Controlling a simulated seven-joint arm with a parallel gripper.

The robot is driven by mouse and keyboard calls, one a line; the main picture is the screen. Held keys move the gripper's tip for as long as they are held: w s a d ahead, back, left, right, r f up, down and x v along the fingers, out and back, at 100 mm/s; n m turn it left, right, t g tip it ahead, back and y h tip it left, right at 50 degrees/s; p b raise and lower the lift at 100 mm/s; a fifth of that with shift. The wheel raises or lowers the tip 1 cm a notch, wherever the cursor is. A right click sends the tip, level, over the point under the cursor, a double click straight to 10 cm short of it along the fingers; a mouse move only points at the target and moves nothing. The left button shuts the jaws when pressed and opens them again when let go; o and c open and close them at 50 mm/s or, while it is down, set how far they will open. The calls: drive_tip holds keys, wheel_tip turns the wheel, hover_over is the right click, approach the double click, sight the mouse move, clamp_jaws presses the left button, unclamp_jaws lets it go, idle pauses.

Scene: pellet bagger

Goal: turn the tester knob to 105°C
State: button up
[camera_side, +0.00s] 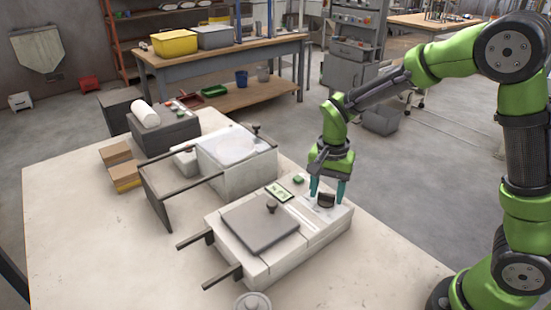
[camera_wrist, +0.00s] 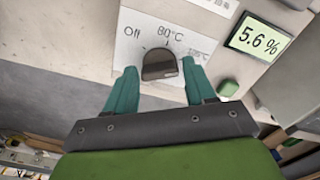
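The tester (camera_side: 310,228) is a white box on the table with a dark lid (camera_side: 260,226) and a small display. Its dark knob (camera_side: 326,200) sits at the right end of its top. In the wrist view the knob (camera_wrist: 160,65) stands on a white dial plate marked Off, 80°C and a partly blurred label at right, probably 105°C. A mark on the dial is near 80°C; I cannot tell exactly where the knob points. My gripper (camera_wrist: 160,78) has one teal finger on each side of the knob, apart from it, with gaps visible. It is open.
The tester display (camera_wrist: 259,37) reads 5.6 %, with a green button (camera_wrist: 228,88) below it. Another white machine (camera_side: 237,160) with a dark panel stands behind the tester. A small lidded jar (camera_side: 253,302) is at the front edge.

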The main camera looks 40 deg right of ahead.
sight(326, 193)
drive_tip(key=shift+o, duration=1.1)
wheel_tip(326, 193, up, 17)
drive_tip(key=shift+f, duration=0.1)
drive_tip(key=s+n+t+y, duration=0.2)
drive_tip(key=s+n+t, duration=0.5)
drive_tip(key=s, duration=0.7)
drive_tip(key=shift+a+f+n, duration=0.4)
drive_tip(key=shift+f+n, duration=0.05)
drive_tip(key=shift+n, duration=0.15)
